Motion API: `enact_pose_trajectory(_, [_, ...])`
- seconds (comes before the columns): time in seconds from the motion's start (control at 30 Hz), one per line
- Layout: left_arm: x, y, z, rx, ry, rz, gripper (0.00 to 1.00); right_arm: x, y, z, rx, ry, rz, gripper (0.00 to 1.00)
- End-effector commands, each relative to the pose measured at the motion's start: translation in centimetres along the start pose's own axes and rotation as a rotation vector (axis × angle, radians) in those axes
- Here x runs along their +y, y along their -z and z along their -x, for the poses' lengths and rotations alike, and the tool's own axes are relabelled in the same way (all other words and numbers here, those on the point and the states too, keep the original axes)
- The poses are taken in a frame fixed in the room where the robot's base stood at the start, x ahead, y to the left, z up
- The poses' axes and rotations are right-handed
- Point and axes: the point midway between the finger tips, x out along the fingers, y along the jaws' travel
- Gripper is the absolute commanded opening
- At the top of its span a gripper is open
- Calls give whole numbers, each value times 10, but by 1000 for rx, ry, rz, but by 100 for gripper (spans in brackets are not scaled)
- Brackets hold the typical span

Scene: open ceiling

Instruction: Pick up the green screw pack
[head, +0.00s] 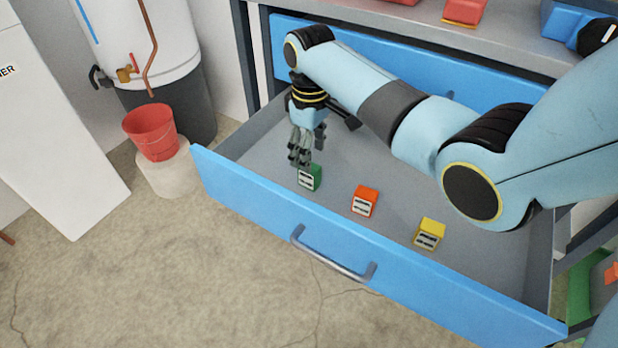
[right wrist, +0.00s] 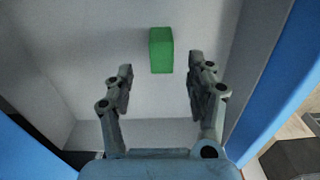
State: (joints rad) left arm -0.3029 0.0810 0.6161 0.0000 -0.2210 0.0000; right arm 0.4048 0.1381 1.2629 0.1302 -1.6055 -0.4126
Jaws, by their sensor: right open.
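The green screw pack (head: 310,178) is a small green box with a pale, dark-marked front. It stands in the open blue drawer, near the drawer's front left. My right gripper (head: 299,160) reaches down into the drawer just above and beside the green pack. In the right wrist view the gripper (right wrist: 158,82) is open, and the green pack (right wrist: 161,50) shows ahead between the lines of its two fingers. Nothing is between the fingertips. My left gripper is not in view.
An orange pack (head: 364,201) and a yellow pack (head: 429,234) stand to the right in the same drawer. The drawer's blue front panel (head: 240,205) with its metal handle (head: 333,262) rises close to the packs. A red bucket (head: 151,133) stands outside, left.

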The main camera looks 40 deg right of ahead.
Motion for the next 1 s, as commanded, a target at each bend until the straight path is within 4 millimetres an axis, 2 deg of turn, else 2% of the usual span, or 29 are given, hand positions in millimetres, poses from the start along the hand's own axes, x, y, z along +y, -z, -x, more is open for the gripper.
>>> enact_pose_trajectory(0.03, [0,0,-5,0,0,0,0,0,0,-10,-2,1,0,56])
enact_pose_trajectory(0.1, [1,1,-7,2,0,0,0,0,0,-17,-1,0,0,56])
enact_pose_trajectory(0.33, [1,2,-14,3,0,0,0,-1,0,-33,0,0,0,56])
enact_pose_trajectory(0.57, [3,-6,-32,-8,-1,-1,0,-2,0,-71,-2,1,0,56])
enact_pose_trajectory(0.8, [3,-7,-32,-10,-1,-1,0,-2,0,-72,1,0,0,56])
enact_pose_trajectory(0.87, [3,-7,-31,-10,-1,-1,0,-2,0,-72,1,0,0,51])
enact_pose_trajectory(1.0, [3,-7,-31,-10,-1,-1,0,-2,0,-72,1,0,0,32])
